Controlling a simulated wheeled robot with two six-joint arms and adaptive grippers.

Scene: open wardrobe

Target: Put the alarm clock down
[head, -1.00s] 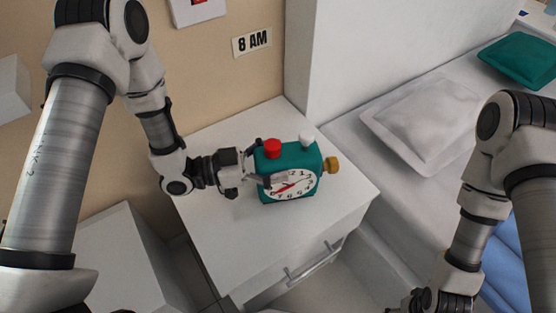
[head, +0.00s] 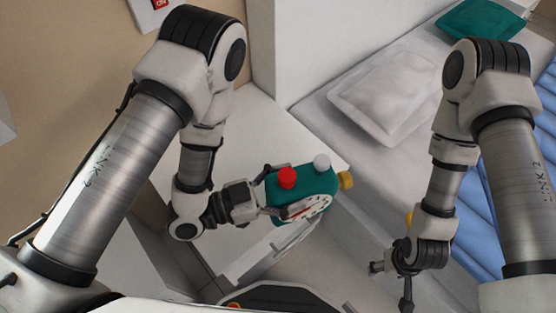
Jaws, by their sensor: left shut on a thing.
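The alarm clock (head: 316,184) is a teal box with a white dial, a red knob and a white knob on top and a yellow knob on its right side. My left gripper (head: 274,212) is shut on the clock from its left side. The clock shows over the front edge of the white nightstand (head: 245,125), with its dial turned to the lower right. It looks held clear of the top, but its underside is hidden. My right gripper (head: 390,284) is empty at the lower right, its fingers spread apart.
The nightstand's drawer handle (head: 297,240) shows just below the clock. A bed with a grey pillow (head: 385,95), a green cushion (head: 483,18) and a blue cover (head: 480,215) lies to the right. The nightstand's top is bare behind the clock.

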